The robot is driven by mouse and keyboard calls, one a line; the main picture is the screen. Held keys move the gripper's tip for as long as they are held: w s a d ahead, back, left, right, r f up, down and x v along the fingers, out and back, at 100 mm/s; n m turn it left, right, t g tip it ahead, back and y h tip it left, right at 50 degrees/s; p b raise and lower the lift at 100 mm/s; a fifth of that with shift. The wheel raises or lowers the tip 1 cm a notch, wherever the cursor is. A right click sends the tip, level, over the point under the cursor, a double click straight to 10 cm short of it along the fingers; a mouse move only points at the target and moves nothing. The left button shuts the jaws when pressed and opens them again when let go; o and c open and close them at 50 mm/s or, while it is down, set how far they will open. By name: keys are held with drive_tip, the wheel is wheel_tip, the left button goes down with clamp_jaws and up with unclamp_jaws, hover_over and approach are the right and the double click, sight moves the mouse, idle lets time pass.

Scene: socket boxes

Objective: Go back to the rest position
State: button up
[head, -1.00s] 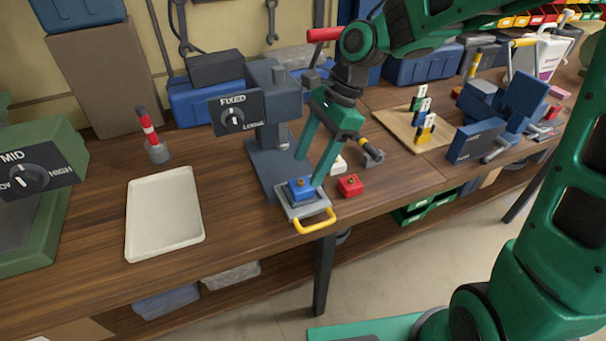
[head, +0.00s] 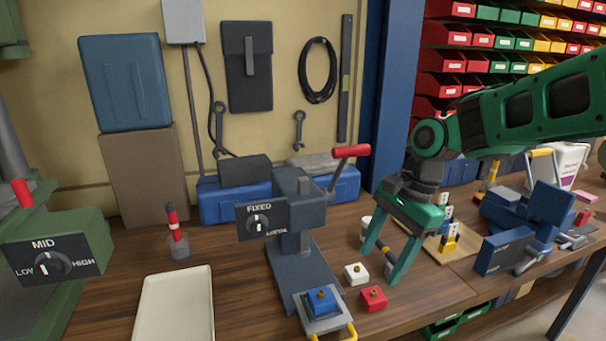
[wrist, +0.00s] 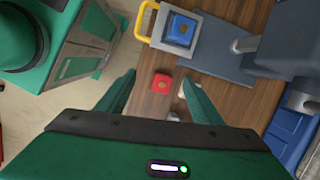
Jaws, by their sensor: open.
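My gripper (head: 382,268) is open and empty. In the head view it hangs above the bench, right of the machine marked FIXED (head: 297,225). In the wrist view the green fingers (wrist: 157,88) are spread wide, with a red block (wrist: 161,83) below and between them. The blue block (head: 322,301) sits on the grey plate with a yellow handle (head: 348,331), at the foot of the machine, apart from my gripper. The red block also shows in the head view (head: 373,298), next to a white block (head: 356,273).
A cream tray (head: 175,305) lies at the left, near a green machine marked MID (head: 60,245). A blue vise (head: 520,235) and a wooden board (head: 462,258) are at the right.

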drive_tip(key=s+d+f+n+h, duration=0.2)
drive_tip(key=s+d+n, duration=0.4)
drive_tip(key=s+d, duration=1.5)
drive_tip(key=shift+d+f+n+h, duration=0.3)
drive_tip(key=shift+d+f+h, duration=0.1)
drive_tip(key=shift+d, duration=0.55)
drive_tip(key=shift+w, duration=0.1)
drive_tip(key=shift+w+f, duration=0.25)
drive_tip(key=shift+w, duration=0.35)
